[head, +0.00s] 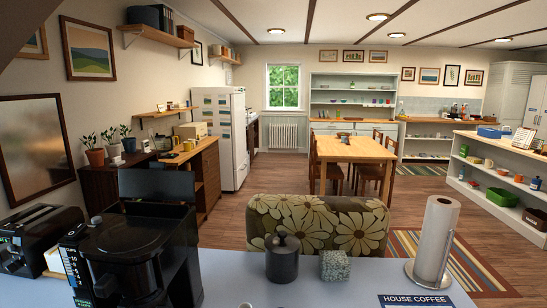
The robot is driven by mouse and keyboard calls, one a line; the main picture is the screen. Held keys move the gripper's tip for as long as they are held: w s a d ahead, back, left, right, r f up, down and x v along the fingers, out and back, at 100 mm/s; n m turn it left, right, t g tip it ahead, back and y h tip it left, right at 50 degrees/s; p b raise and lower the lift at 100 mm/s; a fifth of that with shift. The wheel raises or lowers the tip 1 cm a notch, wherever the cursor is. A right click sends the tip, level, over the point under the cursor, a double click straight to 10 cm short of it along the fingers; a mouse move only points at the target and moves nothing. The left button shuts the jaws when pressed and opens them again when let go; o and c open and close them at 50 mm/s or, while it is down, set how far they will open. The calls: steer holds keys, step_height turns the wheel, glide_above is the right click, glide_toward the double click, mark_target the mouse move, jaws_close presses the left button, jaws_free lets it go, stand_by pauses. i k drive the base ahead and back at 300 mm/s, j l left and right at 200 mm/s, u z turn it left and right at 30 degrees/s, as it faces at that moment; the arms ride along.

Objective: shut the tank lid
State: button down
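A black coffee maker (135,247) stands on the pale blue-grey counter (235,283) at the front left. A dark flat panel (157,185), which looks like its tank lid, stands raised almost upright at the back of the machine. The lid looks open. The inside of the tank is hard to make out. My gripper is not in view, and nothing is seen touching the lid.
A black toaster (38,238) is left of the coffee maker. To the right are a dark lidded jar (282,258), a speckled grey cube (335,265), a paper towel roll (437,240) and a "HOUSE COFFEE" sign (415,300). A flowered chair (318,222) stands behind the counter.

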mark_target(156, 183)
steer(key=i+j+z, duration=0.1)
steer(key=j+z, duration=0.6)
steer(key=z, duration=0.2)
steer(key=j+z, duration=0.45)
steer(key=k+j, duration=0.1)
steer(key=j, duration=0.4)
steer(key=k+j+z, duration=0.15)
steer(key=j, duration=0.4)
